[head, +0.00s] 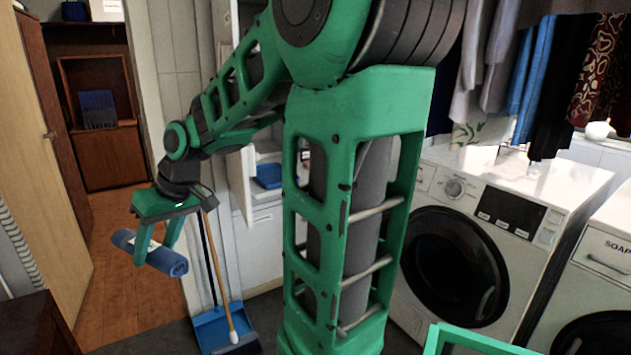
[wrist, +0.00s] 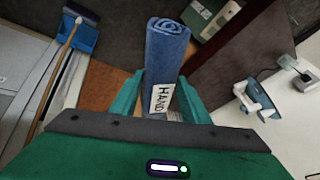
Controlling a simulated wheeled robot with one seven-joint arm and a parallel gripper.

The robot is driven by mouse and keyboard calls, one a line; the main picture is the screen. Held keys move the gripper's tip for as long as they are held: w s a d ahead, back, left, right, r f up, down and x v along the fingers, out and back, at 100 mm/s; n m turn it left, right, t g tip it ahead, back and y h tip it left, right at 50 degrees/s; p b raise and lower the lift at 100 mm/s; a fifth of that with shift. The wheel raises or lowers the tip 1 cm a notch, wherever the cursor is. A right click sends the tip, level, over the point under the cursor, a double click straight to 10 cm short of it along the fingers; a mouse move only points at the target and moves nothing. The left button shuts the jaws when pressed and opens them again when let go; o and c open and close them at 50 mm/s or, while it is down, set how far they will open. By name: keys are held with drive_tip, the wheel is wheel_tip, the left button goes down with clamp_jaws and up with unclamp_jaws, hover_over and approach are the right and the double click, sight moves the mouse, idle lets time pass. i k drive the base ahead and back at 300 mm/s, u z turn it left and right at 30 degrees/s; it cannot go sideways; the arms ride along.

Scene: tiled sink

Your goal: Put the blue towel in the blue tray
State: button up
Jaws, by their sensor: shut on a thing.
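The blue towel (head: 150,256) is rolled up and held between the green fingers of my gripper (head: 156,246), in the air above the floor at the left of the head view. In the wrist view, the towel (wrist: 167,50) sticks out beyond my gripper (wrist: 160,88) and carries a white label reading "HAND". The gripper is shut on the towel. A blue tray-like thing (wrist: 257,94) lies on a white surface at the right of the wrist view, with white items by it; I cannot tell for sure that it is the tray.
A blue dustpan (head: 213,328) and a broom stand on the floor right of the gripper. A white cabinet with its door open holds a blue thing (head: 268,176). Washing machines (head: 470,240) stand at the right. A brown panel (wrist: 228,65) lies beside the towel in the wrist view.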

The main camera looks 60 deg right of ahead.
sight(274, 175)
drive_tip(key=u, duration=0.2)
drive_tip(key=k, duration=0.15)
drive_tip(key=z, duration=1.35)
drive_tip(key=i, duration=1.85)
drive_tip(key=u, duration=0.1)
